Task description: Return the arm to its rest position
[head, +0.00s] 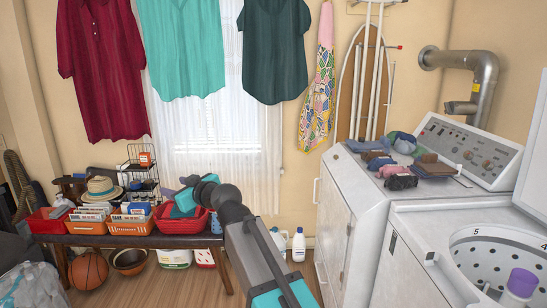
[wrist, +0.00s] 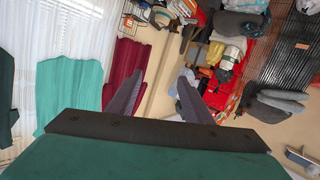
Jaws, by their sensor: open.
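My arm rises from the bottom of the head view and reaches forward to the left. My gripper (head: 184,189) is at its far end, in front of the red tote (head: 181,226) in the picture and covering part of it. I cannot tell how far above the tote it is. In the wrist view my gripper (wrist: 162,74) shows two purple-grey fingers spread apart, with only wall and background between them. It is open and empty.
Several totes stand on a dark bench (head: 130,241), with a straw hat (head: 101,190) behind. Garments hang before the window. A white dryer (head: 340,204) with folded cloths and an open washer (head: 420,262) stand right of my arm. A basketball (head: 88,270) lies below the bench.

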